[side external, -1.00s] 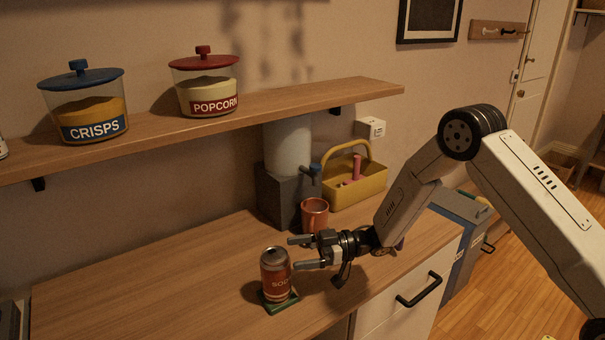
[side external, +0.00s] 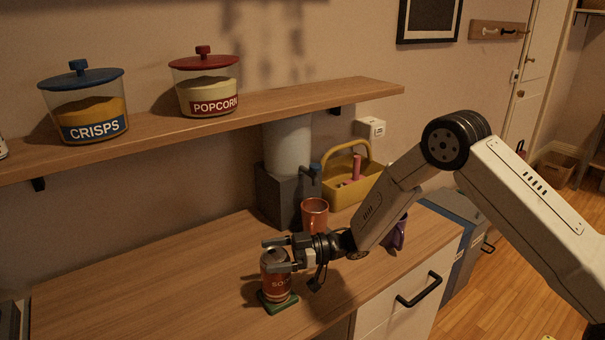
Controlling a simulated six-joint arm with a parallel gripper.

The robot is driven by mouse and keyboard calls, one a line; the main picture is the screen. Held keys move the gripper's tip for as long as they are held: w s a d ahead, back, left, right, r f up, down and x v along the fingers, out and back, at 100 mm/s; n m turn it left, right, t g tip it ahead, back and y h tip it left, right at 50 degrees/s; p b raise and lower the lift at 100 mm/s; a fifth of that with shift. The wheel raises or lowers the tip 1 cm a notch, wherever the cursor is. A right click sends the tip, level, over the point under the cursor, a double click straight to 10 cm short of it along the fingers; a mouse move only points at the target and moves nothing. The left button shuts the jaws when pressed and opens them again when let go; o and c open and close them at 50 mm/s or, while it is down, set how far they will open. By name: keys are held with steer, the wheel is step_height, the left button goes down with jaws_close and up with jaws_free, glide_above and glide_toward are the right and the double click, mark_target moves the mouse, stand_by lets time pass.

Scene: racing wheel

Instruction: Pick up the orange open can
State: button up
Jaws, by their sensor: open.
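The orange-red soda can (side external: 275,284) stands upright on a small green coaster (side external: 279,304) near the front of the wooden counter. My gripper (side external: 272,256) is open, coming from the right, with its two fingers at the height of the can's upper part. One finger shows behind the can's top and the other passes in front of its upper right side. The can appears to be between the fingers. I cannot tell whether either finger touches it. The near finger hides part of the can's top.
An orange mug (side external: 315,213) stands behind my gripper, before a dark dispenser (side external: 283,197). A yellow caddy (side external: 343,188) and a purple item (side external: 400,233) are to the right. A shelf (side external: 290,100) with jars hangs above. The counter (side external: 150,285) is clear to the left.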

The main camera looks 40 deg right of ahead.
stand_by(0.3)
steer(key=c, duration=1.3)
steer(key=shift+o, duration=0.2)
steer(key=shift+r, duration=0.2)
steer(key=shift+r, duration=0.5)
steer(key=s+r, duration=0.1)
steer(key=r, duration=0.1)
steer(key=s+d+r, duration=0.1)
steer(key=s+r, duration=0.1)
steer(key=r, duration=0.1)
steer(key=s+r, duration=0.2)
steer(key=shift+d+r, duration=0.2)
steer(key=shift+r, duration=0.15)
steer(key=shift+s+d+r, duration=0.4)
steer(key=shift+s+r, duration=0.25)
steer(key=shift+s, duration=0.8)
steer(key=shift+s+d+r, duration=0.35)
steer(key=shift+s+r, duration=0.3)
steer(key=shift+s, duration=0.75)
steer(key=shift+s+d+r, duration=0.4)
steer(key=shift+s+r, duration=0.25)
steer(key=shift+s, duration=0.8)
